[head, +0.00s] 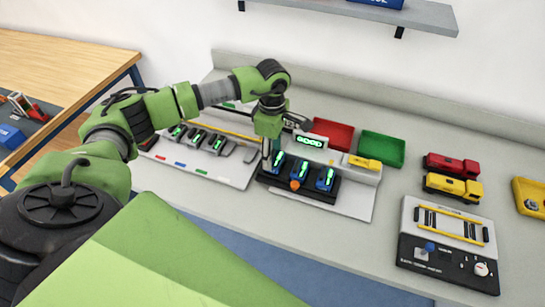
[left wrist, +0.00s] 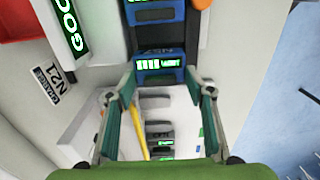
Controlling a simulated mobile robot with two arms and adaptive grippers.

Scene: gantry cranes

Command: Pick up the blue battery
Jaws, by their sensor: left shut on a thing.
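Three blue batteries with green displays stand in a row in a black charging dock (head: 312,196). The leftmost blue battery (head: 279,160) is partly hidden by my left gripper (head: 270,153). The middle blue battery (head: 301,170) and the right blue battery (head: 326,179) stand clear of it. In the left wrist view the two teal fingers are shut on the sides of the end blue battery (left wrist: 160,70), whose lit display faces up. It still appears to sit in the dock row. My right gripper is not in view.
Several grey batteries (head: 197,137) lie on a white board to the left. Behind the dock are a red tray (head: 333,132) and a green tray (head: 382,149). An orange knob (head: 295,185) is at the dock's front. Toy trucks (head: 452,187) and a control box (head: 420,256) stand to the right.

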